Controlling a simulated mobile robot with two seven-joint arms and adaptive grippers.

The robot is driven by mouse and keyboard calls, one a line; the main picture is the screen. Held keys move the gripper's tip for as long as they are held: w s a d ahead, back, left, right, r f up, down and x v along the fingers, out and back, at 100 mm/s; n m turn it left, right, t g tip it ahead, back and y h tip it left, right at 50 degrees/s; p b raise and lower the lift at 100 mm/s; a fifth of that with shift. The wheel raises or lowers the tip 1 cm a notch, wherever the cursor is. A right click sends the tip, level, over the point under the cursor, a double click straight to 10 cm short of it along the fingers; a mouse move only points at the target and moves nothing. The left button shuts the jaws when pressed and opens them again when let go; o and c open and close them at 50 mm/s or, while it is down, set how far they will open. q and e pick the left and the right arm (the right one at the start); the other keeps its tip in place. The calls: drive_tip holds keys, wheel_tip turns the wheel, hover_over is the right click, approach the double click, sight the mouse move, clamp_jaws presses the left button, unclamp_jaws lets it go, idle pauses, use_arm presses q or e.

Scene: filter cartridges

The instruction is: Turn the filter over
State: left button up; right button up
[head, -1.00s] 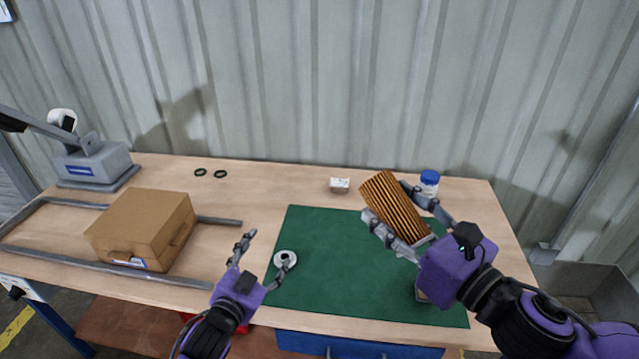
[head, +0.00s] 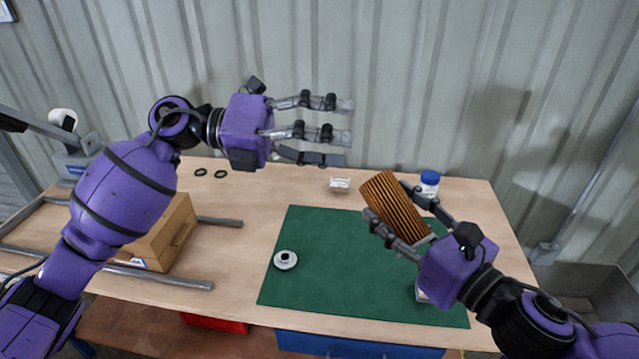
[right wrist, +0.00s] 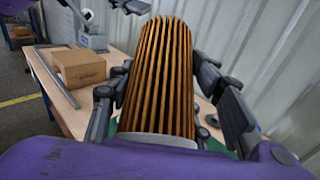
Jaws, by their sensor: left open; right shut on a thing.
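The filter (head: 393,205) is a pleated orange-brown cylinder with a pale end cap at its lower end. My right gripper (head: 393,213) is shut on it and holds it tilted above the green mat (head: 330,285), its brown end up and to the left. In the right wrist view the filter (right wrist: 160,80) stands between the fingers, pale end (right wrist: 158,139) nearest the palm. My left gripper (head: 345,132) is open and empty, raised high in front of the wall with its fingers pointing right, up and left of the filter.
A white round part (head: 286,260) lies on the mat's left side. A cardboard box (head: 170,237) is at left, partly behind my left arm. Two dark rings (head: 220,174) lie at the back.

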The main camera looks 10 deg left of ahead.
sight(371, 208)
use_arm(q)
wheel_tip(371, 208, down, 6)
drive_tip(key=s+a+g+y, duration=0.1)
drive_tip(key=s+g+y, duration=0.1)
drive_tip(key=s+y, duration=0.1)
drive_tip(key=shift+m, duration=0.3)
drive_tip(key=x, duration=1.1)
drive_tip(key=shift+w+d+f, duration=0.15)
drive_tip(key=shift+d+f, duration=0.05)
drive_tip(key=shift+c, duration=0.6)
drive_tip(key=c, duration=1.1)
drive_tip(key=o, duration=1.2)
drive_tip(key=shift+a, duration=0.1)
